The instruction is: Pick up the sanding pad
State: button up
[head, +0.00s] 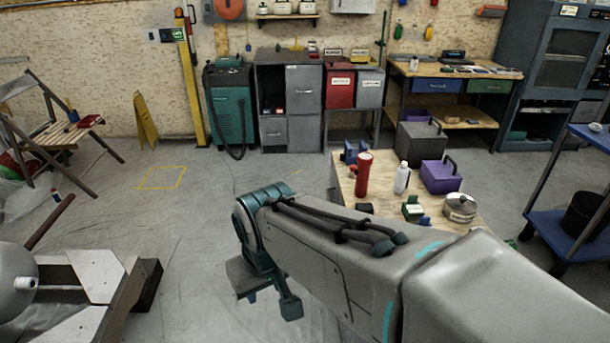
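My gripper (270,300) hangs over the floor to the left of the wooden table (345,188), apart from everything on it. Its two teal fingers stand apart, with floor showing between them. A grey block shows at its left side; I cannot tell whether it is part of the gripper. I cannot single out the sanding pad for certain. Small candidates on the table are a green and dark block (412,209), a dark red block (365,208) and a blue item (352,150). My arm covers the table's near part.
The table also holds a red cylinder (363,174), a white bottle (402,178), a purple box (440,176) and a round metal pot (460,207). A blue cart (560,225) stands right. A wooden chair (60,140) stands left. The middle floor is clear.

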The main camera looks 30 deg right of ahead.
aim_at(367, 208)
jog(key=i, duration=2.9)
jog(key=z, duration=4)
jog(key=i, duration=0.5)
jog(key=u, duration=0.05)
